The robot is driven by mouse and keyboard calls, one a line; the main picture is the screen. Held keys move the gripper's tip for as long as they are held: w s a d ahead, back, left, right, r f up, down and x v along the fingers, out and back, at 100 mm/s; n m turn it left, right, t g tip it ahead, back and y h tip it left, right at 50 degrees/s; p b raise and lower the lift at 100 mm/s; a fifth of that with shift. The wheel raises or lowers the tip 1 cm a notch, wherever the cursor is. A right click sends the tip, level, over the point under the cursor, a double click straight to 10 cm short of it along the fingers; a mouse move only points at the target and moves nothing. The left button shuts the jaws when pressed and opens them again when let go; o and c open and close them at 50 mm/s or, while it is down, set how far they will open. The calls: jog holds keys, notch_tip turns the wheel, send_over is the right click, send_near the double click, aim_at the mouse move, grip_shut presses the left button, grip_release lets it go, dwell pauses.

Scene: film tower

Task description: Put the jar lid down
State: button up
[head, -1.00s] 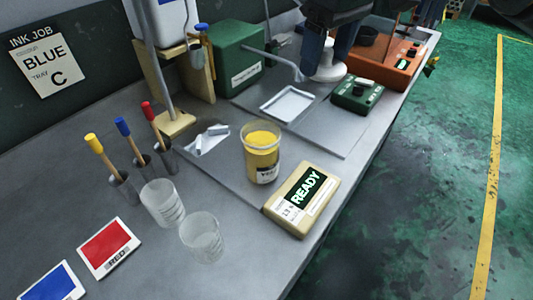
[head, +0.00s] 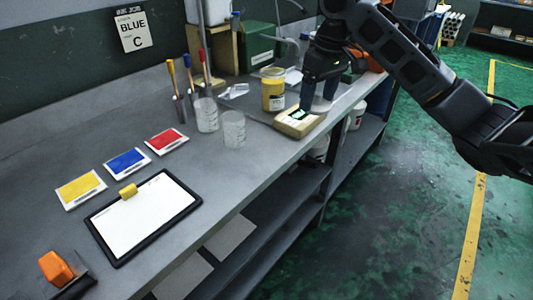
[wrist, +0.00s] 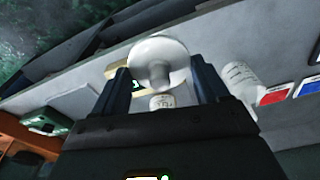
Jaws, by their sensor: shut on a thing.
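My gripper (head: 325,92) is shut on the white jar lid (head: 319,104), a round disc with a knob. In the wrist view the lid (wrist: 160,58) sits between the two blue fingers of my gripper (wrist: 163,85). In the head view the lid is by the right end of the tan box with a dark green display (head: 292,125); I cannot tell whether it touches the box or the bench. The open clear jar of yellow ink (head: 273,97) stands upright to the left of my gripper.
Two clear cups (head: 233,130) stand left of the box. Red, blue and yellow cards (head: 126,162) and a clipboard (head: 145,220) lie on the grey bench (head: 225,190). The bench's front edge runs close beside the box. A green box (head: 260,45) stands behind.

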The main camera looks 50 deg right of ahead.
send_over(272, 146)
jog(key=f, duration=0.6)
jog(key=shift+s+p, duration=0.35)
jog(key=shift+w+a+f, duration=0.1)
jog(key=shift+f, duration=2.05)
jog(key=shift+f, duration=0.1)
jog(key=o, duration=1.1)
jog(key=shift+c, duration=0.2)
notch_tip(272, 146, up, 12)
jog(key=s, duration=0.1)
jog(key=shift+s, duration=0.25)
jog(key=shift+a, duration=0.1)
